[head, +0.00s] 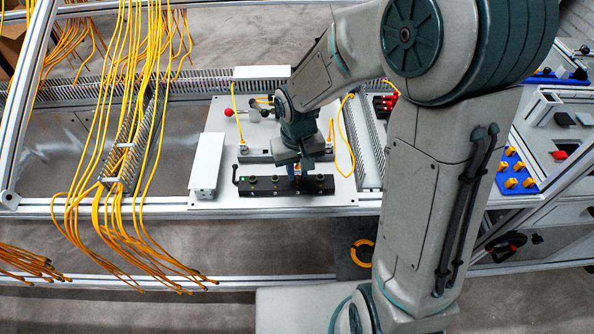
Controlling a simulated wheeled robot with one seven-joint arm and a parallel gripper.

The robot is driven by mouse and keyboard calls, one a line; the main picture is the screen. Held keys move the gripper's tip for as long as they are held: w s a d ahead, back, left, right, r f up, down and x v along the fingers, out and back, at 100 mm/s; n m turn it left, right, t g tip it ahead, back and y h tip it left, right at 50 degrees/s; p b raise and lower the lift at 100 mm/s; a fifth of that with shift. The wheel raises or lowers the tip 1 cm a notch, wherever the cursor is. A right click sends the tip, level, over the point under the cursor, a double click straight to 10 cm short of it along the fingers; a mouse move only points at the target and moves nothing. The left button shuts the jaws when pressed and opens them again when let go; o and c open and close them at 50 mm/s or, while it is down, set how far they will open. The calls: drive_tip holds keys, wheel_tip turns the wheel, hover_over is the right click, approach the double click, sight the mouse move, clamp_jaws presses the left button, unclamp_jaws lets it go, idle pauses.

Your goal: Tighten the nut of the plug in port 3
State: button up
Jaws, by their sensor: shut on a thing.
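A black port block (260,188) with a row of round ports lies along the front of a white base plate (213,115). My gripper (300,173) points down over the right half of the block, its tips at the block's top. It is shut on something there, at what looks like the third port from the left. The plug and its nut are hidden behind the fingers, and port numbers are too small to read. Two ports at the left (250,181) show uncovered.
Yellow cables (112,200) hang in a thick bundle at the left. A yellow cable loop (347,150) stands right of my gripper. A red-knobbed clamp (229,112) and a white box (206,163) sit on the plate. A blue tray (517,172) with yellow parts is at the right.

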idle(0.3)
drive_tip(key=shift+f+m+b, duration=0.2)
drive_tip(key=shift+m+b, duration=0.65)
drive_tip(key=shift+m, duration=0.15)
drive_tip(key=m+b, duration=0.1)
drive_tip(key=m, duration=0.3)
drive_tip(key=shift+s+b, duration=0.1)
drive_tip(key=shift+b, duration=0.2)
drive_tip(key=o, duration=0.7)
drive_tip(key=shift+o, duration=0.2)
drive_tip(key=shift+r, duration=0.15)
drive_tip(key=shift+r+p, duration=2.65)
drive_tip(key=shift+r, duration=0.85)
